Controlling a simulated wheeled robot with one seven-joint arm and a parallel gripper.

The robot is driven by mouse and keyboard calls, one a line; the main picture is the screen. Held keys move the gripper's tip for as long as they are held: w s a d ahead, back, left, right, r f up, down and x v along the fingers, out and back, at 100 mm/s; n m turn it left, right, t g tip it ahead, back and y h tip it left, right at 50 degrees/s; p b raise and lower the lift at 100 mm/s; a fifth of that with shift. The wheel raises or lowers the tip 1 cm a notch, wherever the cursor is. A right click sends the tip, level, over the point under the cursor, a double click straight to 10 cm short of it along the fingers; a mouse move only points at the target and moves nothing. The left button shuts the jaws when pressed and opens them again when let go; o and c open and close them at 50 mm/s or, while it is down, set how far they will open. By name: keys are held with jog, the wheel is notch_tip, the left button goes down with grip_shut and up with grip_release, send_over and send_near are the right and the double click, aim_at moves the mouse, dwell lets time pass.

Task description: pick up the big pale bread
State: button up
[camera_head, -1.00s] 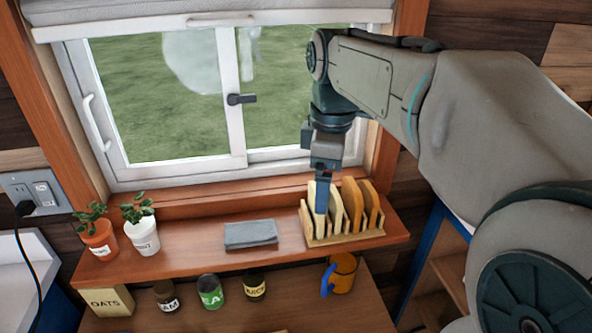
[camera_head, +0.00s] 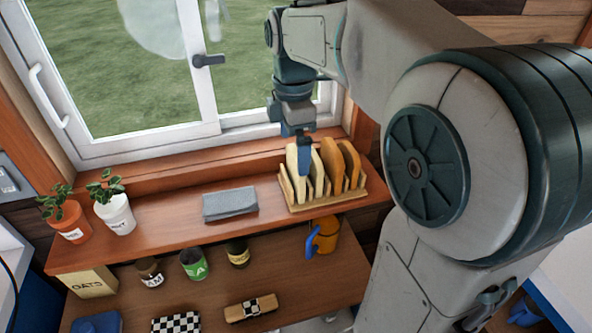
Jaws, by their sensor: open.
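A wooden rack (camera_head: 325,201) stands at the right end of the window shelf and holds several upright slices. The big pale bread (camera_head: 292,163) is the leftmost slice, cream coloured. Darker golden-brown slices (camera_head: 350,158) stand to its right. My gripper (camera_head: 304,165) points down at the pale bread, its blue fingertips at the upper part of the slice. It is open. The near finger covers part of the pale slice. I cannot tell whether the far finger is behind it or whether either touches it.
A grey folded cloth (camera_head: 230,204) lies left of the rack. Potted plants (camera_head: 117,213) stand at the shelf's left end. On the lower shelf stand jars (camera_head: 193,264), an oats box (camera_head: 93,284) and an orange mug (camera_head: 325,235) below the rack. The window (camera_head: 140,70) is behind.

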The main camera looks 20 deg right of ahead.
aim_at(296, 152)
jog(key=f, duration=0.4)
jog(key=shift+w+d+f, duration=0.1)
jog(key=shift+d+f, duration=0.1)
jog(key=shift+f, duration=0.2)
jog(key=c, duration=0.7)
